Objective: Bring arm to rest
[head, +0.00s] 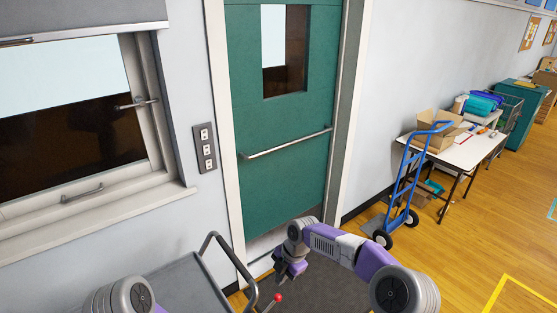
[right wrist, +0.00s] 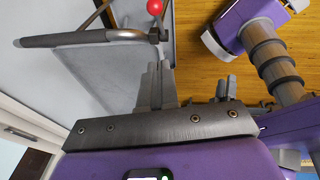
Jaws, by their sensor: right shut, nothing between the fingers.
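My right arm reaches in from the lower right of the head view, bent at the elbow. Its gripper (head: 284,278) hangs low in front of the green door, close to the red knob of a grey cart. In the right wrist view the fingers (right wrist: 157,85) are together with nothing between them. At the lower left of the head view only a purple and grey part of my left arm shows; the left gripper is out of view.
The grey cart (head: 185,287) with a tubular handle stands by the window wall; its red knob (head: 277,298) is near my right gripper. The green door (head: 285,140) is shut. A blue hand truck (head: 406,185) and a table (head: 465,150) with a box stand at right. Wooden floor there is open.

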